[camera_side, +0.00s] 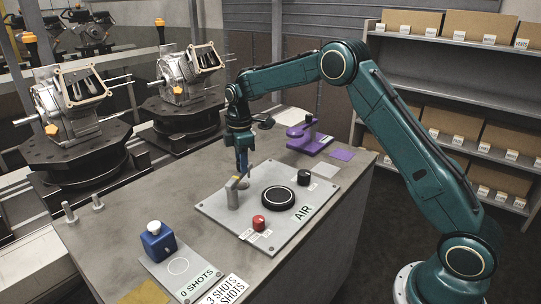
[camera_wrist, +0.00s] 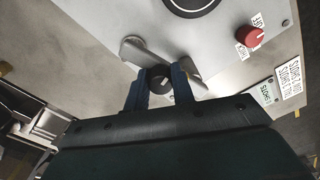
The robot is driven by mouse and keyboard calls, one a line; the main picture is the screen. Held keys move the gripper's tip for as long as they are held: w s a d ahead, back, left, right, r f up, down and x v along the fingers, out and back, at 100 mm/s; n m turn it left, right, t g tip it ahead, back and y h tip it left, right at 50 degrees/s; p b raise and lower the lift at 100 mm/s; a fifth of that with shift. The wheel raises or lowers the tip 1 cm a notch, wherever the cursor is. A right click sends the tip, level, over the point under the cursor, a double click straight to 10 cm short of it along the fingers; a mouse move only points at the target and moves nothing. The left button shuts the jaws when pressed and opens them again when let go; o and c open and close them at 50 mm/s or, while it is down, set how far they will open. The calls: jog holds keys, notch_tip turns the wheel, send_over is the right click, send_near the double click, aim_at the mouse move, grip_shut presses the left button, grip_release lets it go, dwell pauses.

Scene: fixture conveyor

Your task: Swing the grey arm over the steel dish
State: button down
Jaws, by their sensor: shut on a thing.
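The grey arm (camera_side: 236,182) sits on a short grey post (camera_side: 232,199) on the light plate. In the wrist view the grey arm (camera_wrist: 182,66) runs from its round pivot end at the upper left down to the right, apart from the dish. The dish (camera_side: 278,198) is a dark disc with a pale ring, right of the post; its edge shows at the top of the wrist view (camera_wrist: 195,8). My gripper (camera_side: 242,168) points down over the arm. In the wrist view its blue fingers (camera_wrist: 164,84) are shut on a dark knob (camera_wrist: 160,80) at the arm.
The plate (camera_side: 225,211) also carries a red knob (camera_side: 259,222), a black knob (camera_side: 304,177) and an AIR label. A blue block with a white button (camera_side: 157,241) stands at front left. A purple fixture (camera_side: 309,140) stands behind. Engines on black turntables (camera_side: 85,160) line the left.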

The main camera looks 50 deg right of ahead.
jog(key=shift+w+a+r+n, duration=0.1)
jog(key=shift+w+a+n, duration=0.1)
jog(key=shift+w+n, duration=0.4)
jog(key=shift+w+a+n, duration=0.15)
jog(key=shift+w+n, duration=0.05)
jog(key=shift+n, duration=0.7)
jog(key=c, duration=1.2)
grip_release()
jog(key=shift+r, duration=6.9)
